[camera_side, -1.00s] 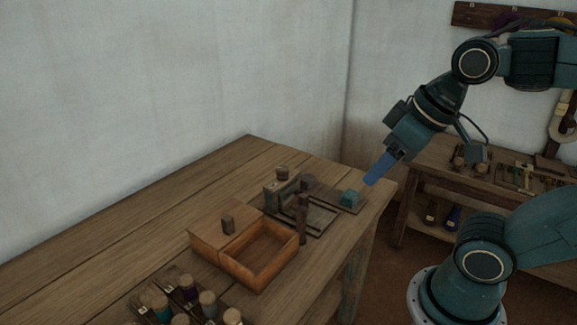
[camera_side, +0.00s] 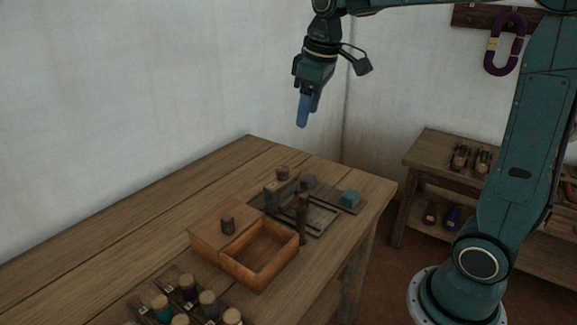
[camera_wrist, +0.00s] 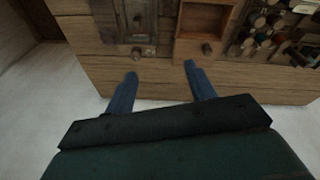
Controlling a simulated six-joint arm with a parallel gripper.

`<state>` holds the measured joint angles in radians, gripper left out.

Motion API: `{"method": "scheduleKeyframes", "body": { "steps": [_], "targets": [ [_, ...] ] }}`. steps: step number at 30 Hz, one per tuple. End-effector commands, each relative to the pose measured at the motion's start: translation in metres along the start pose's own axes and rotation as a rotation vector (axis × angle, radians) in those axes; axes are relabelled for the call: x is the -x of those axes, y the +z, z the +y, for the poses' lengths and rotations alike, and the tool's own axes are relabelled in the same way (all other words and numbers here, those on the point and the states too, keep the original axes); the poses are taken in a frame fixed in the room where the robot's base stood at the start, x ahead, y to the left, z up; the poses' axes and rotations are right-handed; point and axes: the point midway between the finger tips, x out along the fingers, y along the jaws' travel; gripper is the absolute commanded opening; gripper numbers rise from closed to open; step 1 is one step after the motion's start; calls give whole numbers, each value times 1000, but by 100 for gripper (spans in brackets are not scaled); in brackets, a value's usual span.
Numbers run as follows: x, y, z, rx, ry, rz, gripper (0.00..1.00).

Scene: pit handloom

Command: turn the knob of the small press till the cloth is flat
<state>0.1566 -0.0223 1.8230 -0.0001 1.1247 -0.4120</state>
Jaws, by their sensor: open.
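The small press (camera_side: 272,199) appears to be the dark wooden frame with upright posts near the table's right end. My gripper (camera_side: 308,116) hangs high above the table, blue fingers pointing down, clear of the press. In the wrist view the fingers of my gripper (camera_wrist: 160,71) are wide apart with nothing between them.
A teal block (camera_side: 350,197) sits to the right. Several thread spools (camera_side: 187,283) are at the front. The table's left part is bare.

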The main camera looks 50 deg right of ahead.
Motion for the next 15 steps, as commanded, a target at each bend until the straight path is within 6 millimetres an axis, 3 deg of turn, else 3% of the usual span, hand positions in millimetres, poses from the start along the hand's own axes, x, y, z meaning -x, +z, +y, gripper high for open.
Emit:
{"method": "scheduleKeyframes", "body": {
  "steps": [15],
  "targets": [
    [-72, -70, 76, 134, -65, -137, 55]
  ]
}}
